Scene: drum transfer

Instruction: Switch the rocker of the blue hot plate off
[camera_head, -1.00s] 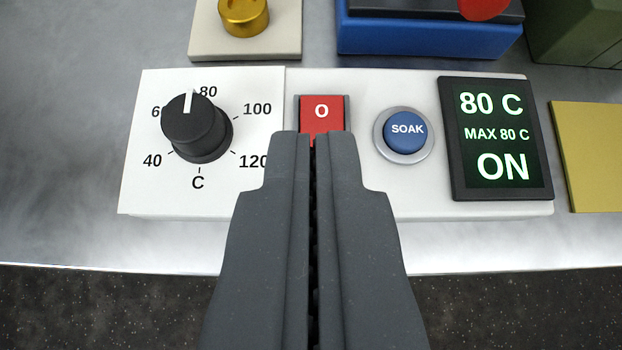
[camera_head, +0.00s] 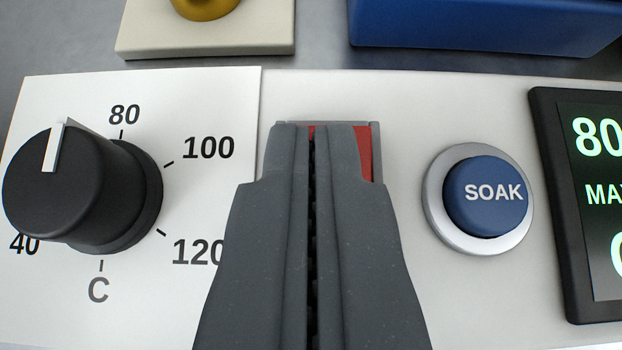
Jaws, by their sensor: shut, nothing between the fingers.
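The red rocker (camera_head: 366,150) sits in a grey frame on the white control panel (camera_head: 400,110). My gripper (camera_head: 311,128) is shut and empty, and its fingertips cover most of the rocker. Only a strip of red shows at the top and right of the fingers, and the O mark is hidden. I cannot tell whether the fingertips touch the rocker. The display (camera_head: 592,190) is cut off at the right edge; only parts of its green text show. The blue body (camera_head: 480,25) behind the panel shows at the top.
A blue SOAK button (camera_head: 486,196) in a silver ring is close on the right. A cream block (camera_head: 205,40) with a brass knob (camera_head: 203,6) lies behind the panel.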

